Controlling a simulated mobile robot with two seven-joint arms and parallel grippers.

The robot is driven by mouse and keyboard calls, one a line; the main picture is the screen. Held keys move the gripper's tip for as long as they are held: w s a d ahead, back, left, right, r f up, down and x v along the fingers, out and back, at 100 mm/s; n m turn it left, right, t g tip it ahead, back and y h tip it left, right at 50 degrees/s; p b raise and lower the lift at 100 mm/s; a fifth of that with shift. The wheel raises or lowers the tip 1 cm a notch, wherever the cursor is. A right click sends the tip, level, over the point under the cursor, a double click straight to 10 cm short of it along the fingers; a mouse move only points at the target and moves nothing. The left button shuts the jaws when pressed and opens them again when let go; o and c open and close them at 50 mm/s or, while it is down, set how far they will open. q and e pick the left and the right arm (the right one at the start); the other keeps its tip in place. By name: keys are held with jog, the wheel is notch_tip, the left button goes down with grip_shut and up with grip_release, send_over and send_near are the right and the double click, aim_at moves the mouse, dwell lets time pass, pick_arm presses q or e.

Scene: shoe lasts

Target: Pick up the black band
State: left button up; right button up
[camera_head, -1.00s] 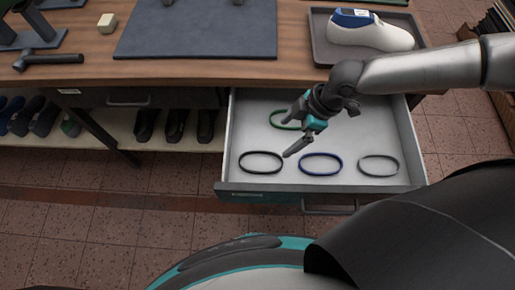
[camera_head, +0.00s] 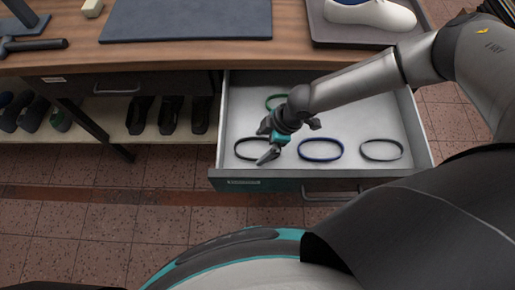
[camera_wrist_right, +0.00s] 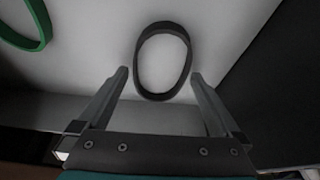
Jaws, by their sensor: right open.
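The black band (camera_head: 240,148) lies in the left front part of the open drawer (camera_head: 358,107). My right gripper (camera_head: 267,156) is over the right part of this band in the head view and hides some of it. In the right wrist view the whole black band (camera_wrist_right: 138,63) shows as an oval ring on the pale drawer floor. The right gripper's two fingers (camera_wrist_right: 159,75) are spread, one on each side of the band's near end, with nothing between them gripped. My left gripper is not in view.
A green band (camera_head: 270,98) lies farther back, partly hidden by my arm. The drawer's front wall (camera_head: 290,185) is close to the gripper. The workbench (camera_head: 75,62) stands behind.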

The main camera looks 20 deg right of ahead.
jog(key=shift+a+f, duration=0.1)
jog(key=shift+f, duration=0.15)
jog(key=c, duration=1.1)
jog(key=shift+o, duration=0.2)
jog(key=shift+r, duration=0.2)
